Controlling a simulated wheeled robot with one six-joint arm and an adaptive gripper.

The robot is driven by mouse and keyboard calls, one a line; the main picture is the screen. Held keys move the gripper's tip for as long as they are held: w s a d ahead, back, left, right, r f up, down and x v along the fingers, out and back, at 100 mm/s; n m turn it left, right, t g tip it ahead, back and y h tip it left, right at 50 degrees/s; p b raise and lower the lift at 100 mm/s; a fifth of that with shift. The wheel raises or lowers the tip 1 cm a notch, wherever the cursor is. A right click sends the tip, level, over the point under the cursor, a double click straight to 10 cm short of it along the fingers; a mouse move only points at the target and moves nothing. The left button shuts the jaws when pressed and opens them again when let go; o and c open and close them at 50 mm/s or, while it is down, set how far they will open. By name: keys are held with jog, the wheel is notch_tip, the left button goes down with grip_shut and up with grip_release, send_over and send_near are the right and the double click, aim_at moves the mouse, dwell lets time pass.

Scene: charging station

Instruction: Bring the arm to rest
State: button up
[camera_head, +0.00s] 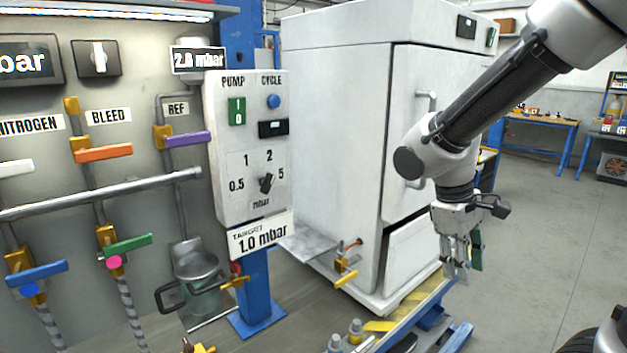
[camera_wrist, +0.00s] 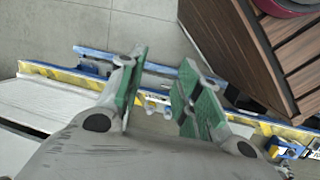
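My arm (camera_head: 500,95) reaches in from the upper right in the head view and slopes down to the left, in front of the white cabinet (camera_head: 335,150). My gripper (camera_head: 462,272) hangs below the wrist, pointing down, beside the cabinet's lower right side. In the wrist view the gripper (camera_wrist: 160,80) shows two fingers with green pads, apart, with a clear gap and nothing between them. The head view does not show whether the arm touches the cabinet door.
A control panel (camera_head: 247,150) on a blue post (camera_head: 255,290) stands left of the cabinet. Valves with coloured handles, such as an orange one (camera_head: 103,153), line the left wall. A blue and yellow rail (camera_head: 405,315) runs below the gripper. Open floor (camera_head: 545,240) lies right.

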jog(key=s+d+r+m+t+y, duration=0.3)
jog(key=s+d+r+m+t, duration=0.2)
jog(key=s+d+r+m, duration=0.2)
notch_tip(320, 180, up, 3)
jog(key=shift+s+d, duration=0.55)
jog(key=shift+s, duration=0.4)
